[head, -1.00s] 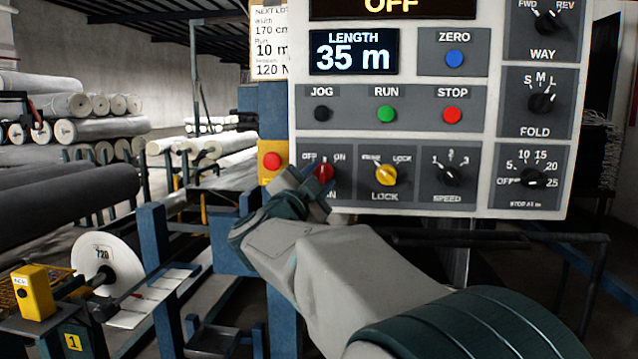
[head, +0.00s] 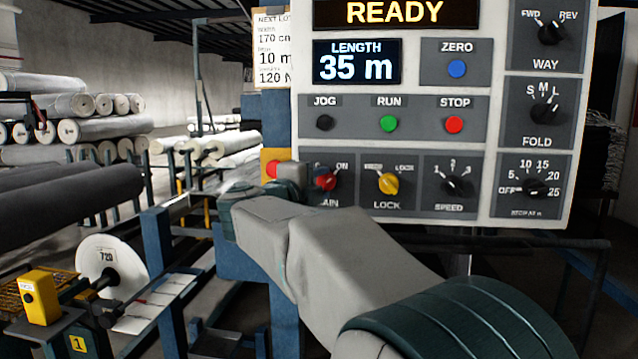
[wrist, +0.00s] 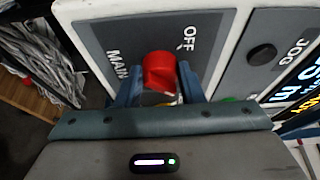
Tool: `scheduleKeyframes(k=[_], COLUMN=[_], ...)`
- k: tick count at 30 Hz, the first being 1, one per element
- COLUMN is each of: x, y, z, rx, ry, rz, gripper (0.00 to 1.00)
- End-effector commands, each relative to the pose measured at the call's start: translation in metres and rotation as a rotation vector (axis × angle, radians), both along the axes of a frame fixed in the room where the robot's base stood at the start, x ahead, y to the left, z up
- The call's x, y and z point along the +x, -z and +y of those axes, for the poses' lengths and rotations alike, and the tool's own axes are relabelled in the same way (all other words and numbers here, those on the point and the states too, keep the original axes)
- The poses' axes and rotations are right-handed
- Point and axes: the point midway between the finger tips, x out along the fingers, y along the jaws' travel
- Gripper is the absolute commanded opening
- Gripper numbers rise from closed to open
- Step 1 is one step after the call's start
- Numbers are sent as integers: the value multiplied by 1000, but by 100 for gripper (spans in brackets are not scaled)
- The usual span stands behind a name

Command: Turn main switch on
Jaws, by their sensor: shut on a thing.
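The red main switch (head: 325,179) is a rotary knob at the lower left of the control panel (head: 480,217). In the wrist view the red knob (wrist: 159,70) sits between the two blue-grey fingers of my gripper (wrist: 158,88), which is shut on it. The OFF and MAIN labels show around it; the ON label is hidden there but shows in the head view, up and right of the knob. In the head view my gripper (head: 303,182) comes in from the left side of the knob and covers part of its plate. The panel's top display (head: 395,13) reads READY.
The yellow lock knob (head: 388,184) and black speed knob (head: 453,184) are to the right. Jog, run (head: 389,123) and stop (head: 454,124) buttons are above. A red button on a yellow box (head: 271,168) is close on the left, partly hidden by my arm.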

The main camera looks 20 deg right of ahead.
Motion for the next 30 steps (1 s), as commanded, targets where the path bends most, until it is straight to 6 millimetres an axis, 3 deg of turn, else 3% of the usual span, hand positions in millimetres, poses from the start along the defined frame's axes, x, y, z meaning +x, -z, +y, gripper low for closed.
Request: scheduleKeyframes(k=[17,18,20,30], x=[0,0,0,-2], y=[0,0,0,0], z=[0,0,0,3], rx=[27,27,26,25], ry=[1,1,1,-1], rz=[-17,-17,-16,-17], gripper=[12,43,56,56])
